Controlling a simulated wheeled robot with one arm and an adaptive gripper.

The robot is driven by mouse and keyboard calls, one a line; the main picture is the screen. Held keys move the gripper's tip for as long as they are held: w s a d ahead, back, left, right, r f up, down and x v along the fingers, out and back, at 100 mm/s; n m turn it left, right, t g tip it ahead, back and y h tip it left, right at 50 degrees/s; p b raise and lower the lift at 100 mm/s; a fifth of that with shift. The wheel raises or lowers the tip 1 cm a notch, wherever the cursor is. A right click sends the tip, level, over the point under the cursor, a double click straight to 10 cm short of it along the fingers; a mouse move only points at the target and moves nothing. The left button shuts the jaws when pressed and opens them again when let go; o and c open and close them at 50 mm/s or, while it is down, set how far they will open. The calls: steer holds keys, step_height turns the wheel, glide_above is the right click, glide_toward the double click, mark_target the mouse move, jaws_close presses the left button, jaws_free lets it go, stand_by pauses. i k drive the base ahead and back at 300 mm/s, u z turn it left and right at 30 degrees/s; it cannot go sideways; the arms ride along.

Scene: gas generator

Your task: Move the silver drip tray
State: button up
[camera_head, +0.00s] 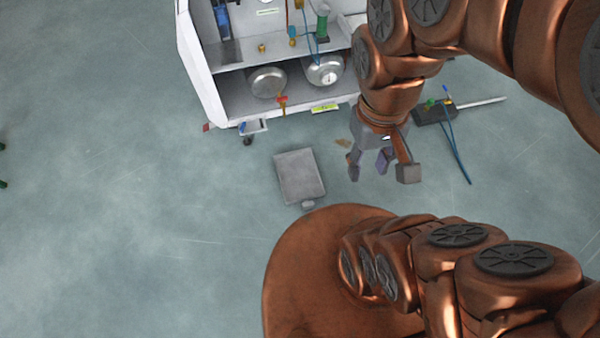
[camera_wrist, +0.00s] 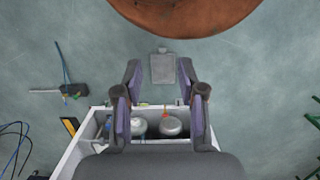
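The silver drip tray (camera_head: 300,174) lies flat on the floor in front of the white cabinet, with a small tab at its near edge. In the wrist view the tray (camera_wrist: 163,70) shows beyond my fingertips, between the two finger sides. My gripper (camera_head: 383,170) hangs above the floor to the right of the tray in the head view, apart from it. Its fingers are spread open with nothing between them. It also shows in the wrist view (camera_wrist: 160,85). Nothing hides the tray.
The white cabinet (camera_head: 203,75) stands behind the tray, with two silver round vessels (camera_head: 267,82) on its lower shelf. A dark tool with a long rod (camera_head: 435,112) and blue cables lies on the floor at right. The floor left of the tray is clear.

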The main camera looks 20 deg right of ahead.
mark_target(299, 174)
steer(key=u, duration=1.6)
steer(key=i, duration=2.4)
steer(key=z, duration=3.35)
